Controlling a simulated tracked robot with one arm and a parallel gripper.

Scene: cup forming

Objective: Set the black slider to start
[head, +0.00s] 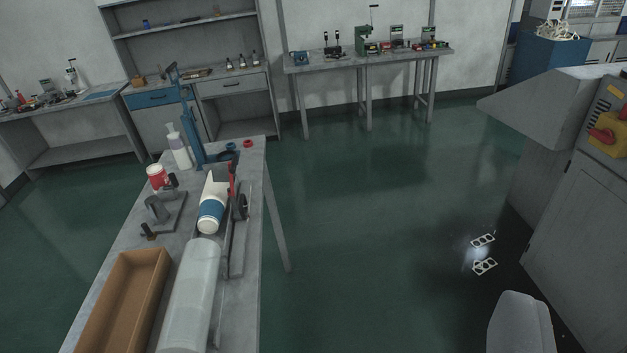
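A long grey bench (257,160) on the left carries a hand-built cup-forming rig. A white cup with a blue band (211,216) lies tilted in the rig. Next to it are a red upright part (232,180) and a black round part (241,206). A small dark knob (149,233) stands on a grey metal bracket (158,209) to the left. I cannot tell which dark part is the black slider, and no start mark is readable. My gripper does not show clearly.
A pale cylinder (193,295) and an open brown box (125,300) lie on the near bench. A blue upright frame (186,125), white bottle (178,148) and red-white cup (157,176) stand farther back. A grey console (565,110) is right. A pale rounded object (520,325) is bottom right. Green floor between is mostly clear.

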